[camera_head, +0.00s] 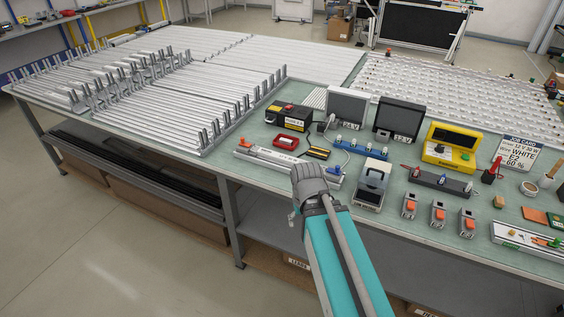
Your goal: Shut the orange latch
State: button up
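Several small orange parts show on the green bench top (395,218). Three small grey units with orange parts stand in a row near the front edge: a left one (410,204), a middle one (438,214) and a right one (467,223). I cannot tell which of these, if any, is the orange latch, or whether any is open or shut. My gripper (306,178) is over the front edge of the bench, left of these units and apart from them. Its fingers are too small and turned away to tell open from shut. It hides part of a white strip fixture.
A grey box device (372,184) stands between my gripper and the three units. A white strip fixture (270,158) lies behind my gripper. Monitors (347,106), a yellow case (452,147) and a red-ended grey bar (437,180) stand farther back. Metal profiles fill the left.

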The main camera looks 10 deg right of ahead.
aim_at(242, 143)
jog(key=k, duration=1.35)
jog(key=u, duration=0.55)
jog(key=i, duration=1.9)
jog(key=z, duration=0.55)
